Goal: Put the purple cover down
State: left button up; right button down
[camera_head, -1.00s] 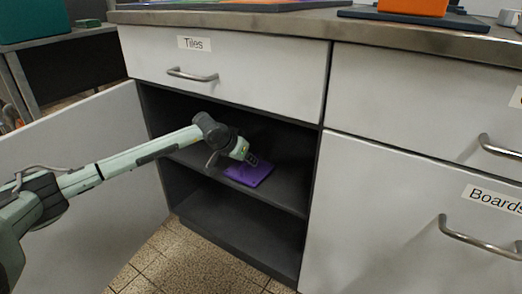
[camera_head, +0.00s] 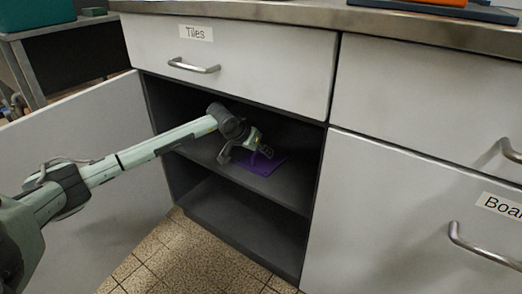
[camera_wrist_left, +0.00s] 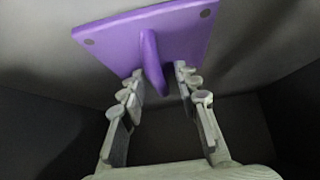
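The purple cover (camera_head: 270,166) appears to lie flat on the middle shelf (camera_head: 230,171) of the open cabinet, below the drawer labelled "Tiles". In the left wrist view, the cover (camera_wrist_left: 189,36) is a flat plate with round dark spots near its corners and a purple handle (camera_wrist_left: 152,62) standing out from it. My left gripper (camera_head: 267,153) is inside the cabinet at the cover. In the left wrist view its fingers (camera_wrist_left: 158,82) are spread on either side of the handle, with gaps showing. My right gripper is in neither current view.
The cabinet door (camera_head: 75,165) stands open at left. The "Tiles" drawer (camera_head: 235,68) is shut above, and its underside bounds the opening. A closed "Boards" front (camera_head: 400,215) is at right. The lower compartment (camera_head: 235,232) looks empty.

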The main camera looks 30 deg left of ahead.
pick_arm(q)
jog(key=shift+r, duration=0.3)
jog(key=p+v, duration=0.2)
jog(key=v, duration=0.5)
jog(key=shift+f, duration=0.1)
jog(key=shift+s, duration=0.2)
jog(key=shift+d, duration=0.1)
